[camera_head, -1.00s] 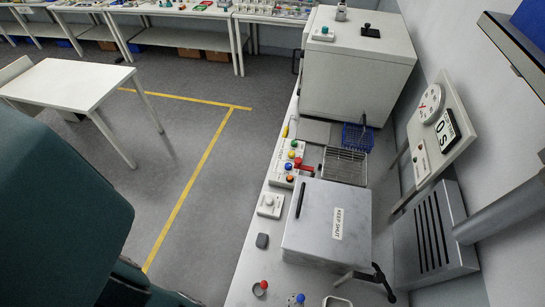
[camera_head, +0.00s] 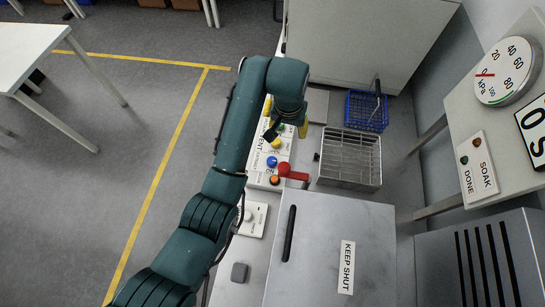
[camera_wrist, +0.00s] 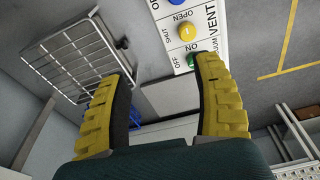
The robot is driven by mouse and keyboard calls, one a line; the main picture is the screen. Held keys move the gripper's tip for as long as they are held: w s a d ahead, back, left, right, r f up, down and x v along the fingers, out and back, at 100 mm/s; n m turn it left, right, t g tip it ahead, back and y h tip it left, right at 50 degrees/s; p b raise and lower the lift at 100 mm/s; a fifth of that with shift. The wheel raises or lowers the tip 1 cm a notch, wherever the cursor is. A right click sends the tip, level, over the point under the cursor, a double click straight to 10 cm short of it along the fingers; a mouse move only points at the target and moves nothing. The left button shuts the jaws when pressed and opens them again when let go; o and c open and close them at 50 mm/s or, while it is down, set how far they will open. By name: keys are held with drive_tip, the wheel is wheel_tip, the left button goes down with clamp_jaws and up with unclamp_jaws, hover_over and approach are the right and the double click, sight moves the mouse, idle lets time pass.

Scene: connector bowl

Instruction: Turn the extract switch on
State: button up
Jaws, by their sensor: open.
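No label reading "extract" is legible in either view, so I cannot tell which control is the extract switch. A white control panel (camera_head: 256,172) on the bench carries several coloured knobs and a VENT label. The wrist view shows its yellow knob (camera_wrist: 186,32) by OPEN and SHUT, and a green knob (camera_wrist: 194,58) by ON and OFF, partly hidden by a finger. A separate white plate with a pale knob (camera_head: 247,216) lies nearer. My gripper (camera_head: 287,130) is over the panel's far end; its yellow fingers (camera_wrist: 160,76) are apart with nothing between them.
A red lever (camera_head: 292,173) stands beside the panel. A wire rack (camera_head: 349,160) and blue basket (camera_head: 365,112) are to its right. A KEEP SHUT lid (camera_head: 320,250) is nearer, and a large white cabinet (camera_head: 370,40) is beyond. A SOAK/DONE plate (camera_head: 478,168) is at right.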

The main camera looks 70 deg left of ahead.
drive_tip(key=n+g+h, duration=0.1)
drive_tip(key=h, duration=0.1)
approach(272, 160)
wheel_tip(272, 160, down, 10)
drive_tip(key=b, duration=0.3)
drive_tip(key=shift+d+f+b, duration=0.15)
drive_tip(key=shift+f+b, duration=0.05)
drive_tip(key=shift+b, duration=0.2)
drive_tip(key=shift+c, duration=0.3)
clamp_jaws()
